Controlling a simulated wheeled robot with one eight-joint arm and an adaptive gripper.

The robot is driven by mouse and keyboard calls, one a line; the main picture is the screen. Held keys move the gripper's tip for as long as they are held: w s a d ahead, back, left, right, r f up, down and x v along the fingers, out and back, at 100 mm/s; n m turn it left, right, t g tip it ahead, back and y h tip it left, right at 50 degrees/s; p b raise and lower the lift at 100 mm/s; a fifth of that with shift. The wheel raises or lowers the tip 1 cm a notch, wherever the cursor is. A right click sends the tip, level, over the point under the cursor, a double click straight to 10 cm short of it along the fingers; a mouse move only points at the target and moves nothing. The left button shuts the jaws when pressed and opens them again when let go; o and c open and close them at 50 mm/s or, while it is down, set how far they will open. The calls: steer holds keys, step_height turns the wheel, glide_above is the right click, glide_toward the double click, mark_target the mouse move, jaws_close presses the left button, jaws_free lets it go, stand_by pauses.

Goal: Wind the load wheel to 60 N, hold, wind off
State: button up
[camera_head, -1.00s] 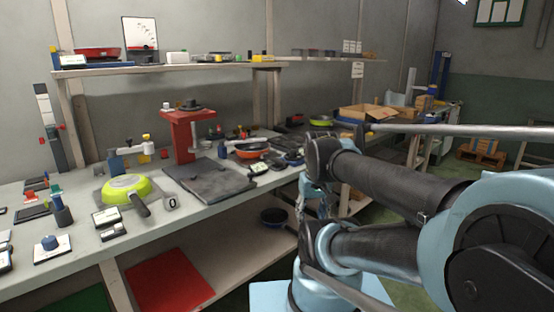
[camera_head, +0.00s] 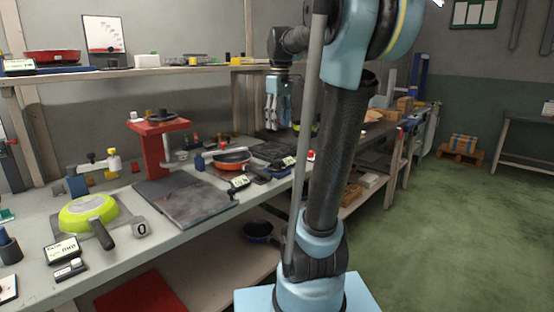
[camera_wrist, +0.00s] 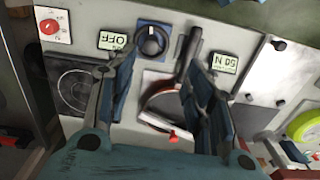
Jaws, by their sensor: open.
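My gripper (camera_head: 278,108) is open and empty, fingers down, above the bench near the red pan (camera_head: 232,160). In the wrist view the spread fingers of my gripper (camera_wrist: 157,68) frame part of that pan (camera_wrist: 160,98), its dark handle (camera_wrist: 188,52) and a dark round knob (camera_wrist: 152,42) on a blue mount. I cannot tell whether this knob is the load wheel. A small display (camera_wrist: 223,62) beside the handle seems to show a number with N, but the reading is unclear. Another display (camera_wrist: 112,40) seems to read OFF.
A lime green pan (camera_head: 90,212) sits on the bench at left, beside a block marked 0 (camera_head: 141,228). A red stand (camera_head: 162,150) rises behind a dark slab (camera_head: 190,200). A shelf (camera_head: 150,70) runs above the bench. Open green floor (camera_head: 440,220) lies to the right.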

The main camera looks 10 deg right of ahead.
mark_target(277, 160)
steer(key=w+f, duration=0.1)
steer(key=f, duration=0.9)
steer(key=w+f, duration=0.1)
steer(key=f, duration=0.4)
steer(key=shift+w+f, duration=0.3)
steer(key=shift+f, duration=0.1)
steer(key=shift+c, duration=0.6)
steer(key=c, duration=1)
